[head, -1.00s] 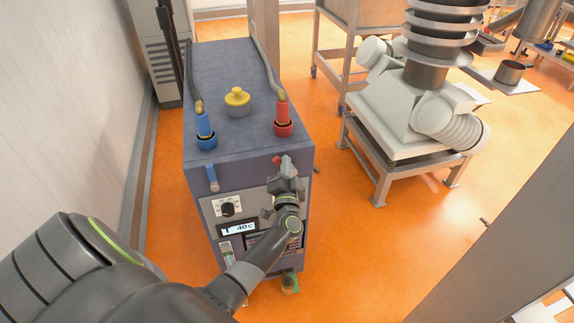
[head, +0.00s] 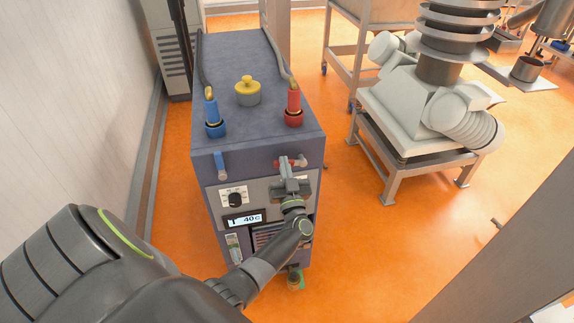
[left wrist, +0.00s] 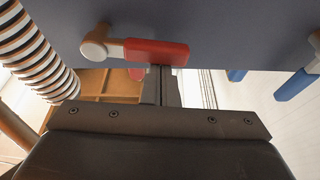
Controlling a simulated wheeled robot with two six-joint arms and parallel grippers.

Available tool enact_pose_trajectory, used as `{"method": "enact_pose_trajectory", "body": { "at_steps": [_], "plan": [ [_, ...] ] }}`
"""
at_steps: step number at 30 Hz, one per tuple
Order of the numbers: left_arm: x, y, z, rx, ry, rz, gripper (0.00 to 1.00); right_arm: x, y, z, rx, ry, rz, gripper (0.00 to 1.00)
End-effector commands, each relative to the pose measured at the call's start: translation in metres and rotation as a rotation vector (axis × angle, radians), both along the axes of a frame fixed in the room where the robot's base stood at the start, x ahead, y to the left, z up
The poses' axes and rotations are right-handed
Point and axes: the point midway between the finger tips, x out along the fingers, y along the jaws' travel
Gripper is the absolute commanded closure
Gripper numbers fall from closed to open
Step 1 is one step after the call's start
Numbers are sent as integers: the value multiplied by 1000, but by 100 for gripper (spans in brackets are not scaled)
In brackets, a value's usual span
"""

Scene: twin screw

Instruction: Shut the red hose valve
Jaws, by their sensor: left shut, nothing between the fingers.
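The red valve handle (head: 288,162) is on the upper front of the blue-grey unit (head: 258,160), below the red hose fitting (head: 293,107). It lies level, with its pale pivot at its right end in the head view. The left wrist view shows the handle (left wrist: 158,51) level too, with its pivot at the left. My left gripper (head: 290,172) is shut and empty, with its fingertips just below the handle. In the left wrist view the closed fingers (left wrist: 164,82) end close to the handle's edge; I cannot tell whether they touch. My right gripper is not in view.
A knob (head: 235,200) and a display (head: 243,219) sit lower. A yellow cap (head: 247,90) stands on top. A white machine (head: 425,110) on a stand is to the right, with orange floor between.

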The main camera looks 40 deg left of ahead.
Motion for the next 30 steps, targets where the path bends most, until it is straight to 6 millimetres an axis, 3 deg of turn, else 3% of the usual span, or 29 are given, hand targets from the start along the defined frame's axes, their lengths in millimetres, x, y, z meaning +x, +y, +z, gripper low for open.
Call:
{"method": "enact_pose_trajectory", "body": {
  "at_steps": [12, 30],
  "plan": [
    [-2, 2, -8, -6, -4, 0, 100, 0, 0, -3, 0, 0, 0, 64],
    [-2, 2, -4, -4, -3, -1, 100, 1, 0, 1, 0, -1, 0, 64]
  ]
}}
